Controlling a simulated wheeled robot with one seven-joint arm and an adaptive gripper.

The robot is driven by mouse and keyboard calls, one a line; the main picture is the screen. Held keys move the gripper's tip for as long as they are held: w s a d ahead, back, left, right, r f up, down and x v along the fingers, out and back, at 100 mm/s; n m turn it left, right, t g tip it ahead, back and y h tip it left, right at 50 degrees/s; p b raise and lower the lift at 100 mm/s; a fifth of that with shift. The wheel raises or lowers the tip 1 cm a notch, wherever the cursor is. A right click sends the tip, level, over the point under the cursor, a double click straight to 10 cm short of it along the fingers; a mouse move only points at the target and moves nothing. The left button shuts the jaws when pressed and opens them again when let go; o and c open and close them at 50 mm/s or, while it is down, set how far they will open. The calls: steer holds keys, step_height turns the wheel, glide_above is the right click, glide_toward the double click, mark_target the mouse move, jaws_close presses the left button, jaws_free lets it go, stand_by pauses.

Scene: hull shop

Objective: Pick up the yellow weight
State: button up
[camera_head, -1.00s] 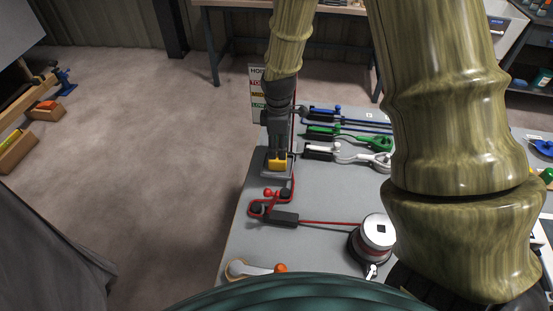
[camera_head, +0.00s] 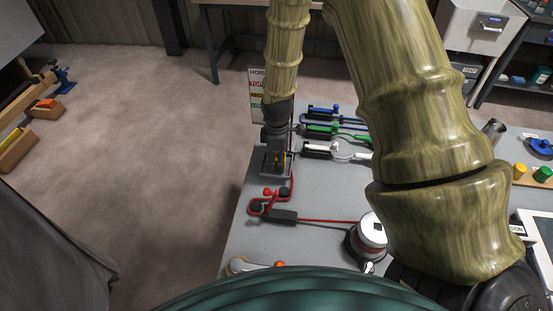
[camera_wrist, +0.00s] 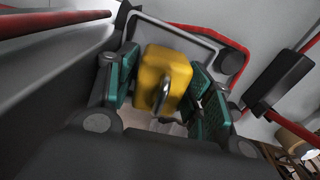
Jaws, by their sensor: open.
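The yellow weight (camera_wrist: 166,75) is a small block with a metal loop on it. In the wrist view it sits between the two teal finger pads of my gripper (camera_wrist: 165,88). A gap shows beside the left pad; the right pad is very close, and I cannot tell whether it touches. The weight is over a grey tray (camera_wrist: 150,22). In the head view my gripper (camera_head: 276,164) points down at the tray (camera_head: 268,174) near the table's left edge, and hides most of the weight (camera_head: 280,158).
A red bent rod (camera_head: 318,222) with black clamps lies just in front of the tray. A round white-and-red drum (camera_head: 371,232) stands at front right. A sign board (camera_head: 256,95) stands behind.

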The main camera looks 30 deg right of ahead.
steer(key=shift+c, duration=0.4)
steer(key=shift+w, duration=0.1)
jaws_close()
